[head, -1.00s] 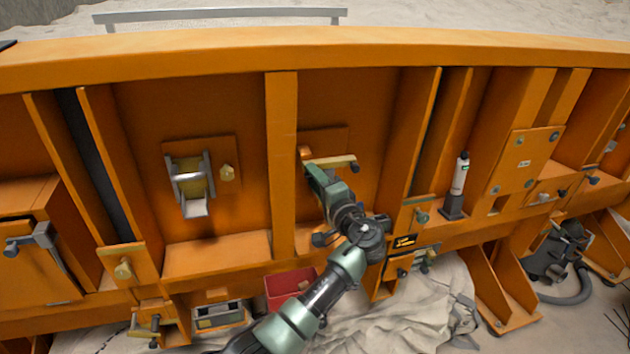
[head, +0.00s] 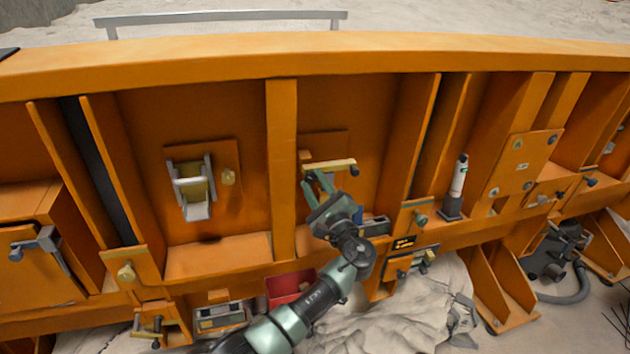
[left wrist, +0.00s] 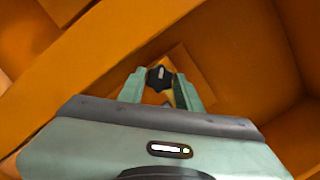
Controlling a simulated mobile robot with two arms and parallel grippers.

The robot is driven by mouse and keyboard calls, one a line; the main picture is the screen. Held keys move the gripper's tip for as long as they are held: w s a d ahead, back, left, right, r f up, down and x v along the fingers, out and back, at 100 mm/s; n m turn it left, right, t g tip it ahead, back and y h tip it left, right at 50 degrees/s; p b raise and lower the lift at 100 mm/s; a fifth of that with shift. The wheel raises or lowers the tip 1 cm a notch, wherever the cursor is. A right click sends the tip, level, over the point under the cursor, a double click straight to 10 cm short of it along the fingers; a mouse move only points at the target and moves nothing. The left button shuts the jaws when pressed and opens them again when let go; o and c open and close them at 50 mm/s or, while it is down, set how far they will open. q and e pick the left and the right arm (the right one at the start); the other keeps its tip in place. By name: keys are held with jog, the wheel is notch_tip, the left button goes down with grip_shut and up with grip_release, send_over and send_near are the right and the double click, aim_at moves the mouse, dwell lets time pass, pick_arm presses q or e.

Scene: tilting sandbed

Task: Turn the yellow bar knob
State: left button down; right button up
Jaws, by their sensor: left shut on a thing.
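The yellow bar knob (head: 336,165) sticks out from an orange plate on the sandbed's side, right of the centre post. It lies nearly level, with a dark tip at its right end. My left gripper (head: 320,180) reaches it from below, with its green fingers at the bar's underside. In the left wrist view, the gripper (left wrist: 160,88) has its fingers a little apart, with a dark knob-like end (left wrist: 159,75) between the tips. The gripper is shut on the bar; the exact contact is partly hidden. My right gripper is not in view.
A metal latch (head: 190,187) sits in the bay to the left. A white and dark cylinder (head: 459,178) stands to the right. Orange posts (head: 281,170) bound the bay. A red bin (head: 290,286) and a draped cloth (head: 400,315) lie below.

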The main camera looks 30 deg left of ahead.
pick_arm(q)
jog(key=m+t+p, duration=0.1)
jog(key=m+p, duration=0.1)
jog(key=m, duration=0.2)
jog(key=shift+m, duration=0.3)
jog(key=shift+f+m+t+h+p, duration=0.1)
jog(key=shift+m+t+h+p, duration=0.35)
jog(key=shift+m, duration=0.7)
jog(key=shift+f+m+t+h+p, duration=0.15)
jog(key=shift+m+p, duration=0.5)
jog(key=shift+m, duration=0.5)
jog(key=shift+s, duration=0.1)
jog(key=c, duration=1)
grip_release()
jog(key=shift+r, duration=0.1)
